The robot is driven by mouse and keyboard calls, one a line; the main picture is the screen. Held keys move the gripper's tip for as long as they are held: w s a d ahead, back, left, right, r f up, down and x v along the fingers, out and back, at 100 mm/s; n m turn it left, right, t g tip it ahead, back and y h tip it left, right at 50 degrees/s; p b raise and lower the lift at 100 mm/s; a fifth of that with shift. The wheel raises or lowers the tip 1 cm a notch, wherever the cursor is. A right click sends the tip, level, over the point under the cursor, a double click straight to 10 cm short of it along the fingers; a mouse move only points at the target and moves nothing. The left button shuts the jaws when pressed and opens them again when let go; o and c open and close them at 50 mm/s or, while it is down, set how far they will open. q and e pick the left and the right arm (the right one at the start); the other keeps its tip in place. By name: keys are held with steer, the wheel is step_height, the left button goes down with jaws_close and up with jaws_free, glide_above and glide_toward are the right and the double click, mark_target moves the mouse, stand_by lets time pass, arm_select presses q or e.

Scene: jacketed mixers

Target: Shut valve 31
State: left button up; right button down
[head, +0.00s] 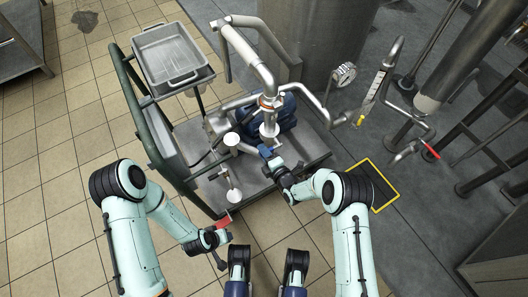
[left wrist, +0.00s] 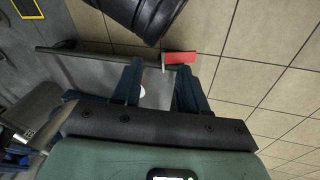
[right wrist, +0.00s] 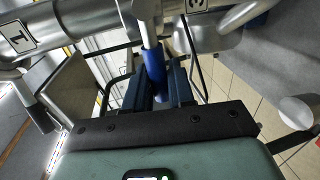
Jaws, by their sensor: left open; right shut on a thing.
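A blue valve handle (head: 265,151) is on the pipework over the cart, below the central vertical pipe. My right gripper (head: 273,163) is shut on it. In the right wrist view the blue handle (right wrist: 153,60) lies between the fingers, at the end of a metal stem. A tag (right wrist: 197,4) beside it shows a "3", the rest cut off; I cannot tell whether it reads 31. A red handle (head: 223,221) is at the cart's front edge. My left gripper (head: 221,238) is open near it. The red handle (left wrist: 180,57) lies beyond its fingers in the left wrist view.
A green-framed cart (head: 180,185) carries the pipework. A steel tray (head: 170,55) is at its upper left. A pressure gauge (head: 344,74) and another red handle (head: 430,151) are on the right. A tag (right wrist: 17,37) in the right wrist view shows "1". Tiled floor is free at left.

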steer(key=shift+d+f, duration=0.1)
steer(key=shift+d, duration=0.05)
steer(key=c, duration=1.1)
jaws_free()
arm_select(q)
steer(key=s+d+r+g+p, duration=0.1)
steer(key=s+d+r+p, duration=0.1)
steer(key=s, duration=0.3)
steer(key=shift+d+r+g+h+p, duration=0.25)
steer(key=shift+r+g+h+p, duration=0.15)
steer(key=shift+r+p, duration=0.35)
arm_select(e)
steer(key=v, duration=1.3)
steer(key=shift+s, duration=0.15)
steer(key=shift+d, duration=0.1)
